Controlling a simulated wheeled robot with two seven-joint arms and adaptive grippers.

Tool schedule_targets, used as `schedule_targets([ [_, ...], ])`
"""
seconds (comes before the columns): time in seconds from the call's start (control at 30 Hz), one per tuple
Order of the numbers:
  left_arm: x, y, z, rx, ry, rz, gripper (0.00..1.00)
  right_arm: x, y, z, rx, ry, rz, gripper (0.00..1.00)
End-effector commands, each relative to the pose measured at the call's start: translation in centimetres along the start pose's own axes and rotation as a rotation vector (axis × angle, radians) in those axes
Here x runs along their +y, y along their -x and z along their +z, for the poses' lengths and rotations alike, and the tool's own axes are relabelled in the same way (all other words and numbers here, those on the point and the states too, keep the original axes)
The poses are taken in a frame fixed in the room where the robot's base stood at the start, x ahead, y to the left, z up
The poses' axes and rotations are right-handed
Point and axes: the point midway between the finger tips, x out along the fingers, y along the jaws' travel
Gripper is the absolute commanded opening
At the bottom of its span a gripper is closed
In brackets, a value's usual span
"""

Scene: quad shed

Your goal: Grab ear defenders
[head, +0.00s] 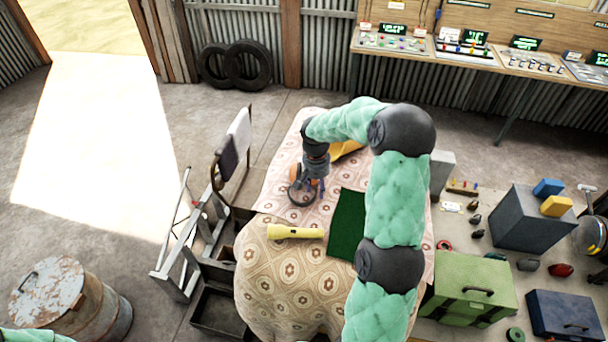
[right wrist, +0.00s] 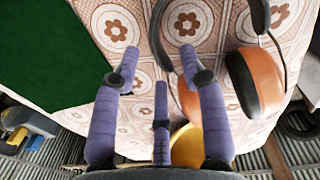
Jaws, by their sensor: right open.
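The ear defenders (head: 295,172) lie on the patterned cloth of the table, with orange cups and a dark headband. In the right wrist view one orange cup (right wrist: 258,82) is clear at the right. The other cup is mostly hidden behind my right gripper's right finger, and the dark band curves past the fingertips. My right gripper (head: 316,188) is above and beside the ear defenders. In the right wrist view its purple fingers (right wrist: 160,62) are spread, with nothing held between them. Contact with the band or cup cannot be told. My left gripper is out of view.
A yellow torch (head: 295,231) and a green mat (head: 346,225) lie on the cloth. A yellow object (head: 345,149) is partly hidden behind my right arm. A green toolbox (head: 470,283) and grey box (head: 525,222) stand at right. A tipped chair (head: 232,150) is left of the table.

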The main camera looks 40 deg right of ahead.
Motion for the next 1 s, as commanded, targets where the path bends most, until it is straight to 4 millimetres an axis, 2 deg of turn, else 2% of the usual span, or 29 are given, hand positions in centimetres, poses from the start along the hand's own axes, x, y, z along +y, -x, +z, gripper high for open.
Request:
schedule_targets([
  [0.2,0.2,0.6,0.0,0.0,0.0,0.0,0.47,0.0,-2.0,0.0,0.001,-0.001,0.001,0.43],
  [0.43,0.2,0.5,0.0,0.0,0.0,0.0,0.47,0.0,-2.2,0.0,0.002,-0.001,0.0,0.43],
  [0.47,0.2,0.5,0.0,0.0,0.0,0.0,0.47,0.0,-2.2,0.0,0.002,-0.001,0.0,0.4],
  [0.6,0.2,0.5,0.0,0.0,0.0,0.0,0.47,0.0,-2.2,0.0,0.002,-0.001,0.0,0.01],
  [1.0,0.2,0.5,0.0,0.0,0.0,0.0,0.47,0.0,-2.2,0.0,0.001,-0.001,0.0,0.0],
])
